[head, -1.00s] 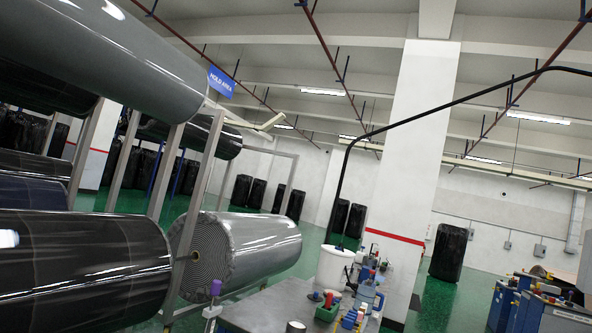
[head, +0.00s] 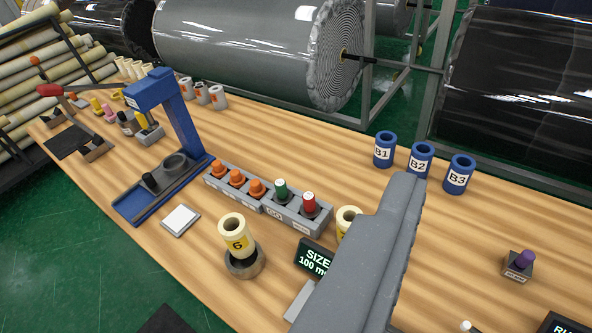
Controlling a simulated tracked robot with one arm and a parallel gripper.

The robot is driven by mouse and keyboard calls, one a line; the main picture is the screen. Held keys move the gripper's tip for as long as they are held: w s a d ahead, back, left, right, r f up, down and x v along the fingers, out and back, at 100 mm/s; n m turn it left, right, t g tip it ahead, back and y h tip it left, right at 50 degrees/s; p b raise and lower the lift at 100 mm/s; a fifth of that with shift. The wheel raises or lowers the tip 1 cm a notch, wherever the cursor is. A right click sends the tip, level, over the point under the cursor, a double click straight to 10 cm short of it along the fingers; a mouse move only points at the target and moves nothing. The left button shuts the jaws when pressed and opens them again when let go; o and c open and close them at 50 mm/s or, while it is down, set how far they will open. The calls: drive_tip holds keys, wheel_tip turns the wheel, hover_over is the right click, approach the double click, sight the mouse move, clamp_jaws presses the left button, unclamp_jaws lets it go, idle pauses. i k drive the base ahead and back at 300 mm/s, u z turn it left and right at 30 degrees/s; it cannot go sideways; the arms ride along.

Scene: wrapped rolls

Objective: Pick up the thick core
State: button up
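A cream core (head: 235,237) marked "6" stands in a dark round cup (head: 244,263) at the front middle of the bench. A second cream core (head: 348,219) stands to its right, partly hidden by a long grey part in front of the camera. Blue cores B1 (head: 384,150), B2 (head: 420,160) and B3 (head: 459,175) stand upright at the back right. I cannot tell from their walls which core is the thick one. The grey part looks like mine, perhaps of my gripper (head: 370,255); no pair of fingertips shows, and I see nothing held.
The wooden bench (head: 480,255) has free room at right. A grey block (head: 265,198) with orange, green and red plugs lies mid-bench. A blue stand (head: 176,125) rises at left. A size display (head: 314,259) stands near the grey part. Large wrapped rolls (head: 240,45) hang behind.

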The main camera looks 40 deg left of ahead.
sight(233, 228)
drive_tip(key=u, duration=1)
